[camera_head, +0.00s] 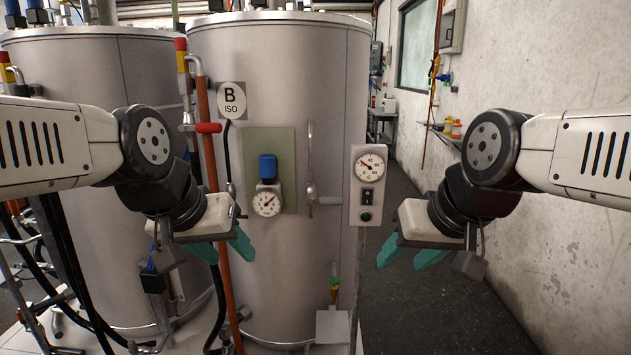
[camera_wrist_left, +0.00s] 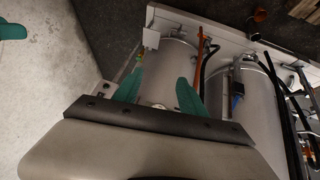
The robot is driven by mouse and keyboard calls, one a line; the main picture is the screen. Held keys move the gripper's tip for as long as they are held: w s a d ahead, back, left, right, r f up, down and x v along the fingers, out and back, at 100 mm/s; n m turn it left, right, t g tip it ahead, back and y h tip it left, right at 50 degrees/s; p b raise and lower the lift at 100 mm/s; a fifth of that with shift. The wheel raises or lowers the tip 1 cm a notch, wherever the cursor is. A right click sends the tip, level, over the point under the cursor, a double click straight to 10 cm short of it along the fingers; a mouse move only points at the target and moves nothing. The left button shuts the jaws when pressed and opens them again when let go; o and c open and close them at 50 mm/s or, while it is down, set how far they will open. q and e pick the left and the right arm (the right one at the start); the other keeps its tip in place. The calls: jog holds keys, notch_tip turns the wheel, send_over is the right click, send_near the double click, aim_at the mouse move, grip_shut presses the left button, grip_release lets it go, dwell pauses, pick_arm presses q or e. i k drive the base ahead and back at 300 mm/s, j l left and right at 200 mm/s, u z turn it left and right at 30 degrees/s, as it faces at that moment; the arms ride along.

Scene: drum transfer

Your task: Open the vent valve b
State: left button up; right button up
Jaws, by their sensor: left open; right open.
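Drum B (camera_head: 335,100) is a tall grey tank in the middle of the head view. No part is legibly marked as vent valve b. A blue knob (camera_head: 267,167) stands above a dial gauge (camera_head: 267,203) on a green plate. A slim metal lever (camera_head: 311,160) is on the drum right of it. My left gripper (camera_head: 224,250) is open and empty, low in front of the drum; its fingers show in the left wrist view (camera_wrist_left: 158,92). My right gripper (camera_head: 411,257) is open and empty, right of the drum.
A gauge box (camera_head: 367,185) on a thin post stands between my grippers. An orange-brown pipe (camera_head: 211,185) and black hoses run down beside drum B. Another drum (camera_head: 80,75) is at left. A pale wall (camera_head: 545,70) bounds the right; dark floor (camera_head: 425,310) is open there.

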aim_at(325, 200)
jog(key=i+u, duration=0.25)
jog(key=u, duration=0.25)
jog(key=i+l+u, duration=0.2)
jog(key=u, duration=0.3)
